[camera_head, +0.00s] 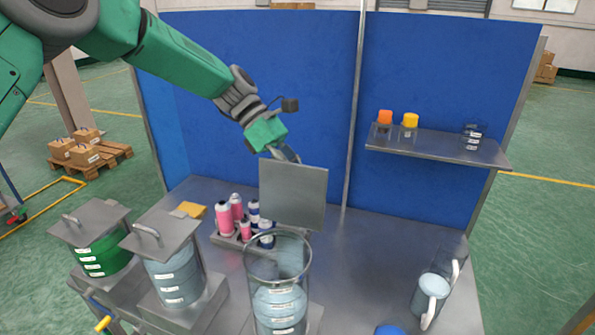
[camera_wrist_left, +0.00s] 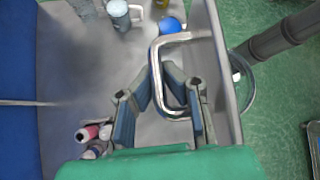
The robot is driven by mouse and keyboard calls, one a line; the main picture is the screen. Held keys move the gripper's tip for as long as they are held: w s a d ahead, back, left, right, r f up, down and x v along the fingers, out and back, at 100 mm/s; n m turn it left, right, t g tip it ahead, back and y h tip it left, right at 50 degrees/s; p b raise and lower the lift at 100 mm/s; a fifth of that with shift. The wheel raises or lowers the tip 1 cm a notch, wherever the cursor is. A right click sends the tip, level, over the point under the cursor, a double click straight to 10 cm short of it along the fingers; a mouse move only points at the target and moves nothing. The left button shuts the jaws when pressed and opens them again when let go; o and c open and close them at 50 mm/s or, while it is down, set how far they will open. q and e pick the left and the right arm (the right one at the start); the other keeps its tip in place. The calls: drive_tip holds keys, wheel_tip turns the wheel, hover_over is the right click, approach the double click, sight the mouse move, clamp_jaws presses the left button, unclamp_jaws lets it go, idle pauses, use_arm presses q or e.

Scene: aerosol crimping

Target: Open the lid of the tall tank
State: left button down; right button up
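The tall tank (camera_head: 250,268) is a clear glass cylinder at the front middle of the bench in the head view. Its top is open, and pale blue liquid shows low inside. Its lid, a square grey metal plate (camera_head: 293,195), hangs tilted nearly upright above and behind the rim, apart from it. My left gripper (camera_head: 286,153) is shut on the lid's handle, which is mostly hidden behind the plate in the head view. The bent metal handle (camera_wrist_left: 155,62) shows between the fingers in the left wrist view. My right gripper is not in view.
Two lidded tanks, one green (camera_head: 103,254) and one blue (camera_head: 174,277), stand at left. Pink and dark bottles (camera_head: 225,218) stand behind the tall tank. A shelf (camera_head: 440,146) holds capped jars. Clear handled jugs (camera_head: 432,297) stand at right; the middle-right bench is clear.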

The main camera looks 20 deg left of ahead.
use_arm(q)
drive_tip(key=shift+w+r, duration=0.45)
drive_tip(key=shift+r, duration=0.1)
drive_tip(key=c, duration=1.9)
unclamp_jaws()
drive_tip(key=shift+f, duration=0.25)
drive_tip(key=v, duration=1.2)
drive_tip(key=shift+a+f, duration=0.1)
